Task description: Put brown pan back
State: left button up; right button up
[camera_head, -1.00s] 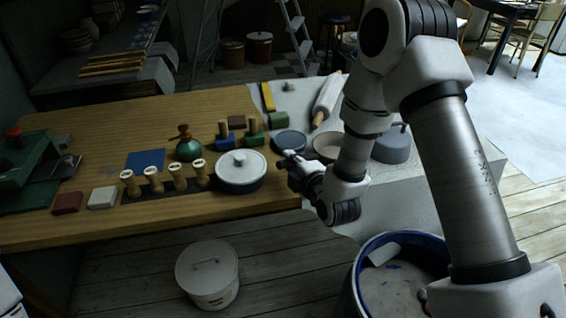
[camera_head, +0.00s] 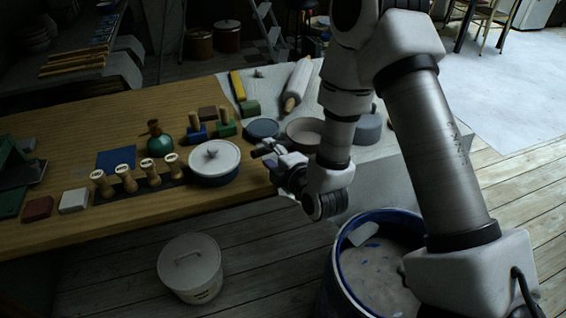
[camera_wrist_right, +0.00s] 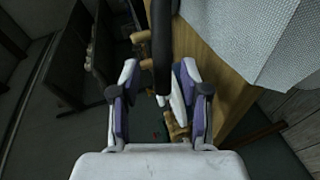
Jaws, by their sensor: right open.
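A shallow brown, round dish (camera_head: 305,131), the only brown pan-like thing I see, rests on the grey cloth at the table's right end in the head view. It stands between a dark blue dish (camera_head: 263,128) and a grey lidded pot (camera_head: 368,128). My right gripper (camera_head: 262,149) is open, just right of the white-lidded pot (camera_head: 214,160) and in front of the dishes. In the right wrist view its two fingers (camera_wrist_right: 158,95) are apart. A dark upright bar shows between or beyond them; I cannot tell what it is. My left gripper is not in view.
A lidded white bucket (camera_head: 190,268) and a blue-rimmed tub (camera_head: 340,262) stand on the floor. Bare wood shows at the table's back left.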

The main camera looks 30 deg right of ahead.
jog(key=p+v, duration=0.8)
jog(key=p, duration=0.3)
jog(key=s+a+f+m+g+y, duration=0.1)
jog(key=s+f+m+g, duration=0.3)
jog(key=f, duration=0.3)
jog(key=s+a+f+m+g, duration=0.2)
jog(key=s+f+m+g, duration=0.15)
jog(key=f, duration=0.25)
jog(key=s+f+m+g, duration=0.3)
jog(key=s+m+g, duration=0.1)
jog(key=s, duration=0.3)
jog(key=s+f+m+g, duration=0.3)
jog(key=s+m, duration=0.1)
jog(key=s, duration=0.3)
jog(key=shift+a+f+m+g, duration=0.2)
jog(key=shift+a+m+g, duration=0.15)
jog(key=shift+a, duration=0.15)
